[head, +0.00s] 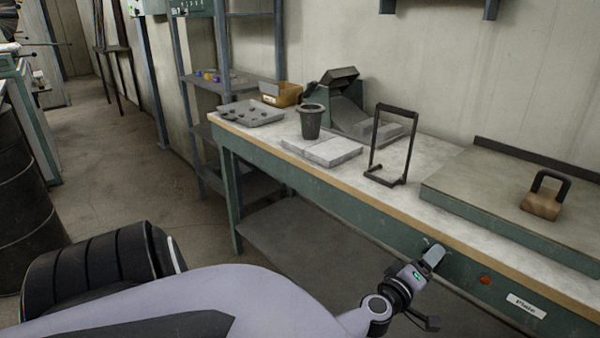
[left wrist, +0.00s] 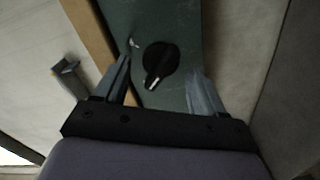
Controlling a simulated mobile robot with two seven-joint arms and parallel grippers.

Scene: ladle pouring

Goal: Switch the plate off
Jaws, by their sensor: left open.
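The plate (head: 485,185) is a flat grey slab on the right of the bench. A label reading "Plate" (head: 525,306) and a small orange-red lamp (head: 485,280) sit on the green front panel below it; I cannot tell whether the lamp is lit. In the left wrist view a round black knob (left wrist: 160,60) with a white pointer line sits on the green panel. My left gripper (head: 432,257) is at the panel, open, its fingers (left wrist: 161,72) on either side of the knob with gaps showing. The knob is hidden in the head view. My right gripper is not in view.
A brown block with a black handle (head: 544,200) stands on the plate. A dark wire stand (head: 373,150), a dark cup (head: 311,121), pale slabs (head: 335,151) and a grey tray (head: 250,114) stand along the bench. The wooden edge (head: 400,210) juts above the panel.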

